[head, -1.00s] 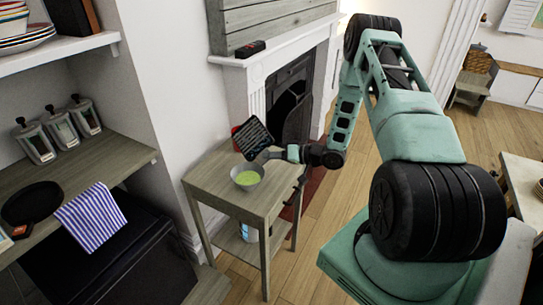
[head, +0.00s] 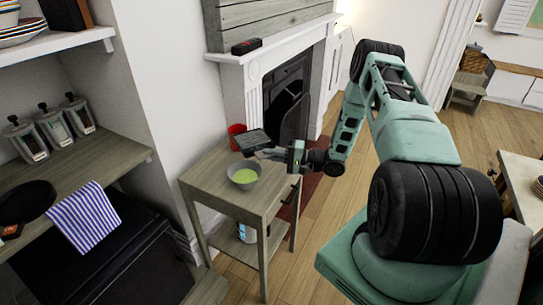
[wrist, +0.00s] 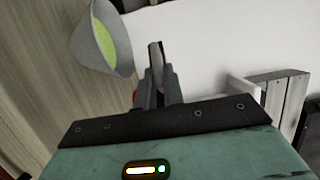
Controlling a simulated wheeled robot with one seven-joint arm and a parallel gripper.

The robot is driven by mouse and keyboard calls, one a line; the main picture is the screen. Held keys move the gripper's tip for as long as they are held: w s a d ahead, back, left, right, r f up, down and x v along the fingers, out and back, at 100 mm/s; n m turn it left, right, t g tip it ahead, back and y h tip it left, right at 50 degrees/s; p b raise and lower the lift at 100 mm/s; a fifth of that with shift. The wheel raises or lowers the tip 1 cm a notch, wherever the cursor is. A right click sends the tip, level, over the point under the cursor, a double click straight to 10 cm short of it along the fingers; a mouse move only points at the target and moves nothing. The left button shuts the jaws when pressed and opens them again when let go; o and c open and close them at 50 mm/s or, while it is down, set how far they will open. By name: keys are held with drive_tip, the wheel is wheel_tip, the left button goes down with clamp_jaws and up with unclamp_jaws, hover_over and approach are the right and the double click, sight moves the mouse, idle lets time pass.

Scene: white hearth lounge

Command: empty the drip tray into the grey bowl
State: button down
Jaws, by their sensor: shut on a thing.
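The drip tray (head: 252,141) is a dark, slotted square plate in the head view, roughly level above the back of the small wooden table. My gripper (head: 272,153) is shut on the tray's near side and holds it up, just behind and above the grey bowl (head: 243,185). The bowl stands upright on the table with green contents (head: 244,175) in it. In the wrist view my gripper's fingers (wrist: 160,76) point toward the upper middle, and the bowl (wrist: 88,48) is at upper left. Whether anything remains in the tray cannot be seen.
A red cup (head: 236,131) stands behind the tray. The white fireplace (head: 257,82) rises just behind. A shelf (head: 112,166) with several canisters and a striped cloth (head: 84,216) is at left.

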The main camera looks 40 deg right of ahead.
drive_tip(key=shift+r, duration=0.15)
drive_tip(key=shift+r+p, duration=1.5)
drive_tip(key=shift+r, duration=0.45)
